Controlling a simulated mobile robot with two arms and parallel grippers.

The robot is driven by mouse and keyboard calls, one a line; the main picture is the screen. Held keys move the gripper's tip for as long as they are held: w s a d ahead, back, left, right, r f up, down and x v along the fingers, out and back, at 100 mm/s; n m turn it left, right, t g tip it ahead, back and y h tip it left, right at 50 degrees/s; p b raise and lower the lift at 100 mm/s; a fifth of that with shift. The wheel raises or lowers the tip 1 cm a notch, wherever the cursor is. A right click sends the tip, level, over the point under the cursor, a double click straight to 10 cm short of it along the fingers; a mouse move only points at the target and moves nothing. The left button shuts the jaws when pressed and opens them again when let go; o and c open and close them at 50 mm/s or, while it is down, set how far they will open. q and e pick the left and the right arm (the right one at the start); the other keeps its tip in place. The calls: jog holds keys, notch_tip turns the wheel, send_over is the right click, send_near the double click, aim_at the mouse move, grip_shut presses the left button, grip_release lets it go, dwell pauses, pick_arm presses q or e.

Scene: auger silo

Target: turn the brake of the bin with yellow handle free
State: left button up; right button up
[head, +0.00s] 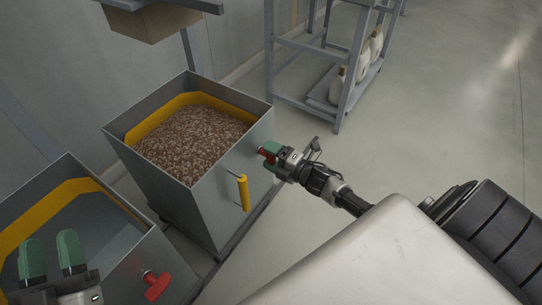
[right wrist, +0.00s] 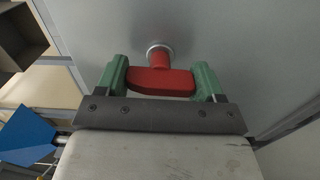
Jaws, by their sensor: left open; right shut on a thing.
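The bin with the yellow handle (head: 243,191) is a grey bin (head: 218,207) filled with brown pellets (head: 190,142). Its red brake knob (head: 264,154) is on the side wall, to the right of the handle, and mostly hidden by my right gripper (head: 270,150). In the right wrist view the red brake knob (right wrist: 160,82) lies crosswise between the green fingers of my right gripper (right wrist: 160,84), which is shut on it. My left gripper (head: 52,256) is open and empty, over the second bin at the lower left.
The second grey bin (head: 130,262) has a yellow inner band and its own red knob (head: 155,286). A shelf rack (head: 345,85) with pale bottles (head: 370,50) stands behind. A brown box (head: 150,22) hangs above the back wall side. The floor at right is clear.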

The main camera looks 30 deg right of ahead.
pick_arm(q)
jog(key=shift+r, duration=0.15)
pick_arm(e)
jog(key=shift+n, duration=0.3)
jog(key=shift+f, duration=0.1)
jog(key=o, duration=0.9)
jog(key=shift+o, duration=0.2)
jog(key=shift+s+d, duration=0.1)
jog(key=shift+s, duration=0.15)
pick_arm(q)
jog(key=f+g, duration=0.1)
jog(key=f, duration=0.1)
jog(key=f+g+y+p, duration=0.1)
jog(key=f+g, duration=0.1)
jog(key=a+f+g+y+p, duration=0.1)
jog(key=f+g, duration=0.1)
jog(key=shift+w, duration=0.35)
jog(key=shift+f+g, duration=0.4)
pick_arm(e)
jog(key=v, duration=1)
jog(key=shift+s, duration=0.2)
